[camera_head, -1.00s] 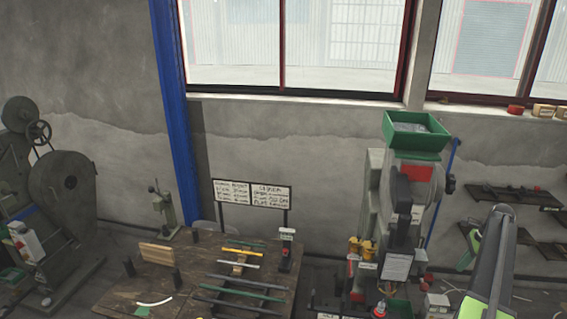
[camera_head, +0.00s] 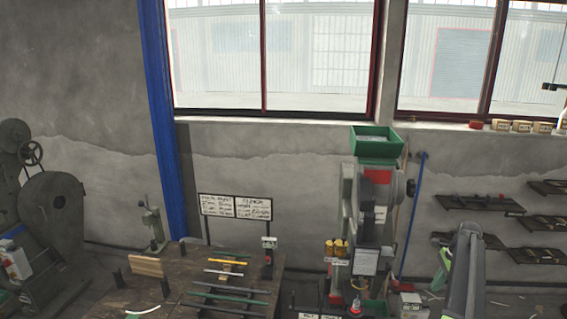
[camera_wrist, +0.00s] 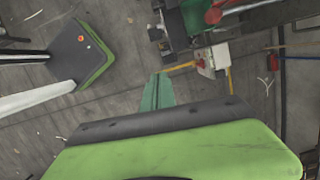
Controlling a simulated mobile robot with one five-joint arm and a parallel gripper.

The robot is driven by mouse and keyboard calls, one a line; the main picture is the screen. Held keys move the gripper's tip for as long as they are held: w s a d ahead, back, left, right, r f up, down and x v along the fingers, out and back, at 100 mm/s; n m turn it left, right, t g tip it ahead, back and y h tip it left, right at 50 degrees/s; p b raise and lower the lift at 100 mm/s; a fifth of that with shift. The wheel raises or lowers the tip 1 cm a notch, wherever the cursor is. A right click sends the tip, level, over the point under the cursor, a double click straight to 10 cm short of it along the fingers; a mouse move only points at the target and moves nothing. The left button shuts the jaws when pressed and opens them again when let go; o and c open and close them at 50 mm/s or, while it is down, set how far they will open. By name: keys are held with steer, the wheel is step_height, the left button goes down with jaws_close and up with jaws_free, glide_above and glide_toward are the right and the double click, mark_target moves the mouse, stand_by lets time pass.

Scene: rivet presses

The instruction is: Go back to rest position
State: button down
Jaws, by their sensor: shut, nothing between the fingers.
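My gripper (camera_wrist: 158,92) shows in the wrist view as a short teal tip beyond a dark bar and a large green housing. Its fingers are together, with nothing held. Behind it is grey floor, and the tip appears clear of other things. In the head view my grey and green arm stands at the lower right, in front of the wall; the gripper itself cannot be made out there.
A press with a green hopper (camera_head: 376,142) stands left of my arm. A wooden bench (camera_head: 190,272) with coloured bars is further left. Wall shelves (camera_head: 480,203) hang at right. The wrist view shows a white box (camera_wrist: 212,60) and yellow floor lines.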

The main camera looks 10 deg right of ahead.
steer(key=a+f+n+b, duration=0.4)
steer(key=a+n, duration=0.1)
steer(key=a, duration=0.9)
steer(key=w+a+f+n+g+h+b, duration=0.1)
steer(key=a+f+n+b, duration=0.35)
steer(key=a, duration=0.85)
steer(key=a+f+n+b, duration=0.35)
steer(key=a+n, duration=0.25)
steer(key=a, duration=0.8)
steer(key=s+a+f+n+b, duration=0.2)
steer(key=s+a+n, duration=0.1)
steer(key=a, duration=0.5)
steer(key=s+a+f+n+h+b, duration=0.1)
steer(key=s+a+f+n+b, duration=0.1)
steer(key=a, duration=0.6)
steer(key=s+f+n, duration=0.1)
steer(key=s+n, duration=0.1)
steer(key=n, duration=0.1)
steer(key=shift+f, duration=0.15)
